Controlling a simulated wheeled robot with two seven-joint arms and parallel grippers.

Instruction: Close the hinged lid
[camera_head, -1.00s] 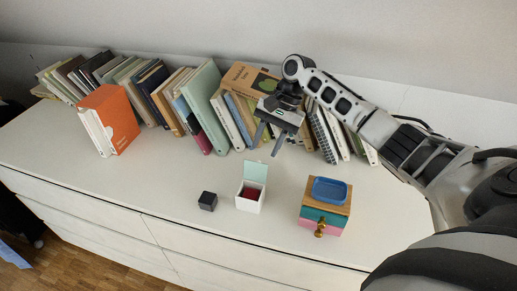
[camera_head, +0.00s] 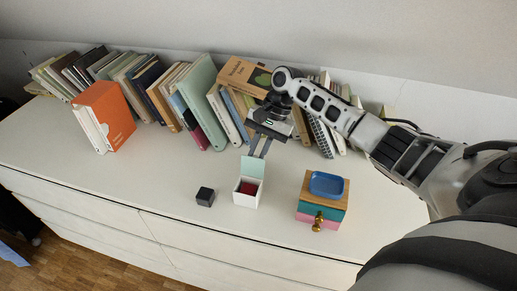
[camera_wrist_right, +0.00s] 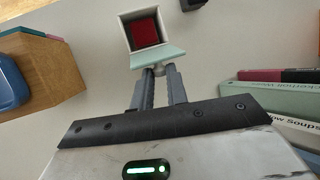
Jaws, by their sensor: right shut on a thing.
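A small white box (camera_head: 246,200) stands on the white cabinet top with its pale green hinged lid (camera_head: 253,167) raised upright at the back. A dark red thing (camera_head: 248,188) lies inside the box. In the right wrist view, the box (camera_wrist_right: 126,35), the red thing (camera_wrist_right: 145,32) and the lid (camera_wrist_right: 158,56) show ahead of my fingers. My right gripper (camera_head: 260,156) is behind the box, its fingers pointing down. It is shut on the lid's upper edge; the wrist view shows the fingertips (camera_wrist_right: 160,71) at that edge. My left gripper is out of view.
A black cube (camera_head: 205,197) stands just left of the box. A small wooden drawer unit (camera_head: 309,211) with a blue tray (camera_head: 328,184) on top stands to the right. A row of books (camera_head: 205,110) lines the back. The front left of the top is clear.

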